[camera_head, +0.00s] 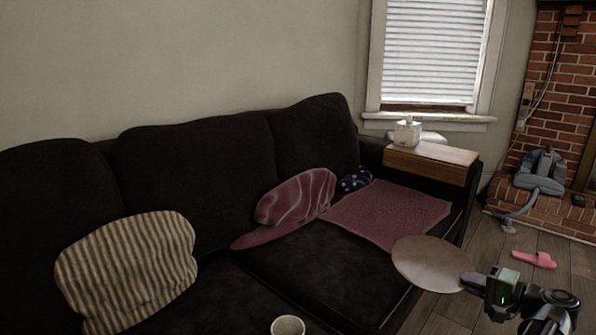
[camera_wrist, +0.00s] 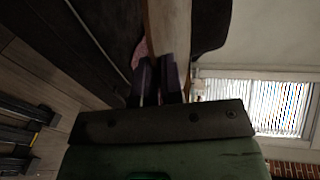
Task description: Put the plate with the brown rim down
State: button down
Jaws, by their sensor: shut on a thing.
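The plate (camera_head: 428,264) is round with a pale brownish face, and I cannot clearly make out its rim colour. My gripper (camera_head: 473,281) is shut on its right edge in the head view. The plate is held roughly flat, apparently above the front right corner of the sofa seat. The gap below the plate cannot be judged.
The dark sofa (camera_head: 320,265) bears a pink cloth (camera_head: 390,213), a pink cushion (camera_head: 297,197) and a striped cushion (camera_head: 128,270). A cup (camera_head: 288,326) is at the bottom. A pink slipper (camera_head: 533,259) and vacuum cleaner (camera_head: 540,172) are right.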

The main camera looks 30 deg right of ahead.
notch_tip(320, 180, up, 42)
jog(key=p, duration=3.8)
jog(key=shift+r, duration=0.25)
